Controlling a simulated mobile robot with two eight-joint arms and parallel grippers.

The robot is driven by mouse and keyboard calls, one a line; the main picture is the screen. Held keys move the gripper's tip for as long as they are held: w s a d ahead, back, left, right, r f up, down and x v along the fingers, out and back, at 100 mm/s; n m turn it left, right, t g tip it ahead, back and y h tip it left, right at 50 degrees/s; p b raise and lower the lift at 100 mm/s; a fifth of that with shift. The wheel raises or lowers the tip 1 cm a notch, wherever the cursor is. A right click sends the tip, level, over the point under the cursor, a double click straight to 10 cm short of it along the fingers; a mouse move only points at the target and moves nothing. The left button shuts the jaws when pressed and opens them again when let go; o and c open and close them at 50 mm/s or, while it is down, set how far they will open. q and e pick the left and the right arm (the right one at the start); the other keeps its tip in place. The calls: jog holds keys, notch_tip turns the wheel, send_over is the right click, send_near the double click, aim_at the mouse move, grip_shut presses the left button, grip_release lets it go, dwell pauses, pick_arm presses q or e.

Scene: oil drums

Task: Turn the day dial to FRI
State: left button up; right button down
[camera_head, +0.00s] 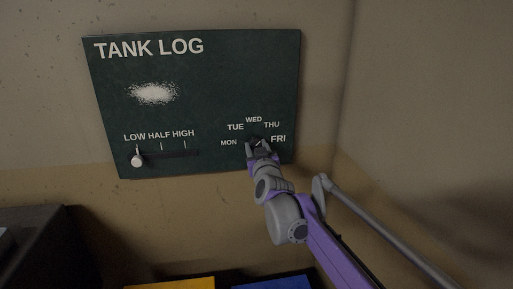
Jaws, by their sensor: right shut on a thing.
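The dark green TANK LOG board (225,75) hangs on the wall. At its lower right, the labels MON, TUE, WED, THU and FRI stand in an arc. The day dial (257,141) sits below this arc and is mostly hidden by my right gripper (258,148). My right gripper is shut on the dial, its arm coming up from the lower right. I cannot tell which day the dial points to. My left gripper is not in view.
A slider knob (137,160) stands at LOW on the board's lower left. A white smudge (152,93) is above it. Yellow (172,284) and blue (272,283) things show at the bottom edge. A dark object (38,240) is at the lower left. The wall corner is close on the right.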

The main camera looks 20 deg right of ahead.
jog(key=m+p, duration=0.2)
jog(key=m, duration=0.1)
jog(key=shift+r+m, duration=0.1)
jog(key=shift+m, duration=0.3)
jog(key=m+p, duration=0.2)
jog(key=m, duration=0.2)
jog(key=shift+m, duration=0.4)
dwell(0.3)
jog(key=shift+c, duration=1.8)
grip_release()
jog(key=shift+s, duration=0.1)
